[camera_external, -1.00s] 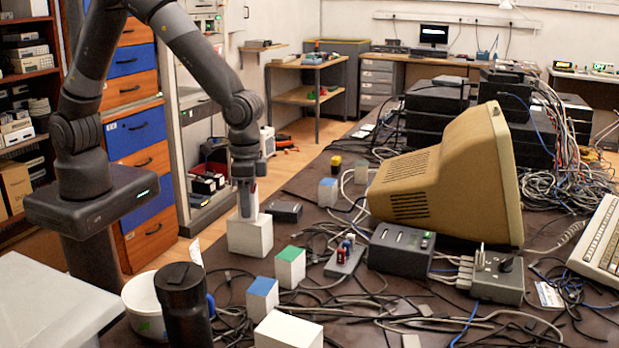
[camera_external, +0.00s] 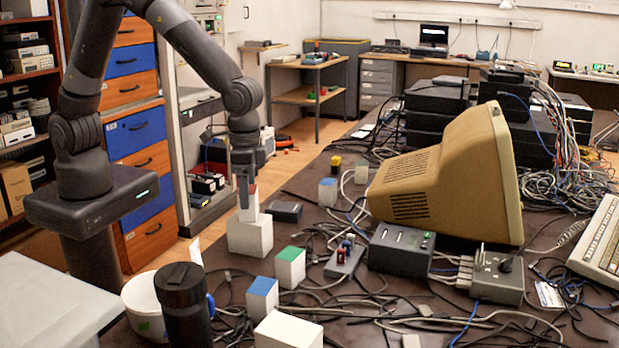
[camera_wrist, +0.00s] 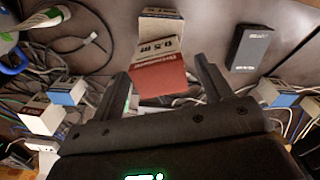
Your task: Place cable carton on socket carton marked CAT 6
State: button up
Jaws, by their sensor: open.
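The cable carton (camera_external: 252,203), small with a red face, sits on top of a larger white carton (camera_external: 251,238) in the external view. In the wrist view the cable carton (camera_wrist: 158,78) shows its red top and a "0.5 m" label, turned slightly against the socket carton (camera_wrist: 162,24) under it. The print on the lower carton is too small to read, so I cannot confirm CAT 6. My gripper (camera_external: 243,193) is open above and around the cable carton. In the wrist view its fingers (camera_wrist: 161,70) stand apart on either side, with gaps visible.
Green-topped (camera_external: 290,265) and blue-topped (camera_external: 262,297) cartons and a white box (camera_external: 288,331) stand nearer the camera. A dark box (camera_external: 284,211) lies just right of the stack. Loose cables, a power strip and a beige monitor (camera_external: 440,180) crowd the right.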

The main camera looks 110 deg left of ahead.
notch_tip(320, 180, up, 8)
jog(key=shift+r, duration=0.15)
jog(key=shift+s+r, duration=0.15)
jog(key=shift+r, duration=0.55)
jog(key=s+d+r+m+t, duration=0.2)
jog(key=s+r+t, duration=0.1)
jog(key=s+r, duration=0.95)
jog(key=s+d+m+t, duration=0.1)
jog(key=s+m+t, duration=0.1)
jog(key=s, duration=1.3)
jog(key=shift+f+m+t, duration=0.3)
jog(key=shift+f, duration=0.15)
jog(key=shift+o, duration=0.3)
jog(key=shift+s, duration=0.1)
